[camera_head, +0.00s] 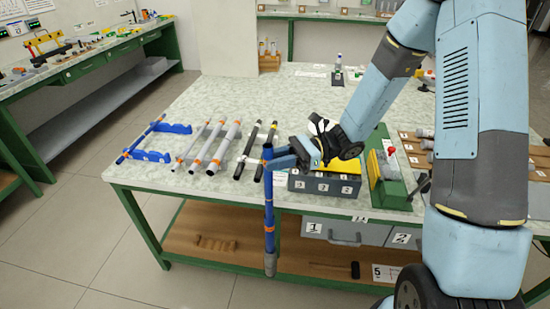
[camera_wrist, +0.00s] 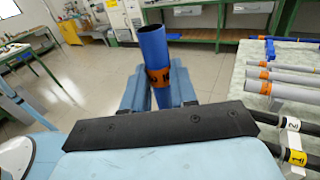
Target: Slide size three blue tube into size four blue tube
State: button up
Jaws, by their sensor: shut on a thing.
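My gripper (camera_head: 274,163) is shut on a blue tube (camera_head: 269,195) and holds it upright just in front of the table's front edge. The tube has an orange band low down and a grey piece (camera_head: 270,263) at its bottom end. In the wrist view the held tube (camera_wrist: 154,48) shows an open, hollow top and an orange band between the fingers; its size mark is not readable. Another, thinner blue tube (camera_head: 141,138) with orange bands lies on a blue rack (camera_head: 176,128) at the table's left end. I cannot read its size.
Grey tubes (camera_head: 222,147) and black tubes (camera_head: 247,150) lie between the blue rack and my gripper. A dark numbered box (camera_head: 322,186) and a green device (camera_head: 392,186) stand right of my gripper. The table's back middle is mostly clear. Drawers hang below.

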notch_tip(320, 180, down, 9)
jog(key=shift+r, duration=0.2)
dwell(3.6)
jog(key=o, duration=0.9)
jog(key=v, duration=0.7)
jog(key=shift+d, duration=0.25)
jog(key=shift+w, duration=0.1)
jog(key=s+d+r+n+t+h, duration=0.4)
jog(key=d+r, duration=0.3)
jog(key=r, duration=0.2)
jog(key=s+d+r+n+t+h, duration=0.4)
jog(key=s+d+r+t+h, duration=0.1)
jog(key=r, duration=0.4)
jog(key=s+d+r+n+t+h, duration=0.4)
jog(key=d+r+h, duration=0.3)
jog(key=d+r, duration=0.3)
jog(key=shift+s+n, duration=0.4)
jog(key=shift+s, duration=0.5)
